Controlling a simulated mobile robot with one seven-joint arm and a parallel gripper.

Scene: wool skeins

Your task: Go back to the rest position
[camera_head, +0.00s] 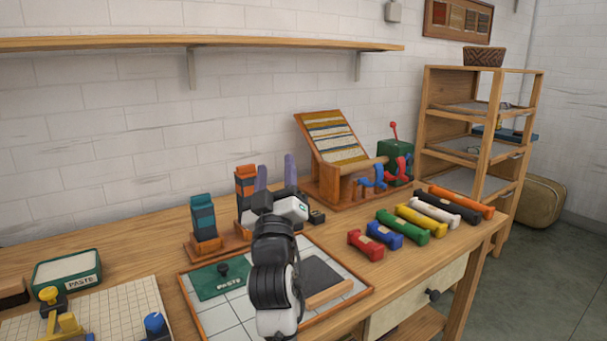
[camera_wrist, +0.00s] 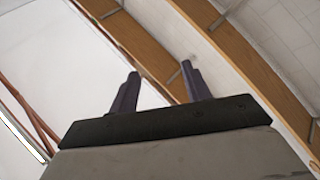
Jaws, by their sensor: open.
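My gripper (camera_head: 274,172) is raised above the middle of the workbench, in front of the white brick wall. Its two purple-grey fingers point upward and stand apart with nothing between them. In the wrist view my gripper (camera_wrist: 160,88) is also open and empty, with the wooden wall shelf (camera_wrist: 150,55) and ceiling beyond it. My white and black arm covers part of the tiled tray (camera_head: 205,315) and part of the wooden stand behind it.
Skeins in several colours, such as the red one (camera_head: 365,244), lie in a row at the right. A teal block (camera_head: 203,217) and an orange block (camera_head: 245,182) stand behind. A loom (camera_head: 335,140), green paste box (camera_head: 67,270) and gridded board (camera_head: 110,312) are around. The wall shelf (camera_head: 200,42) overhangs.

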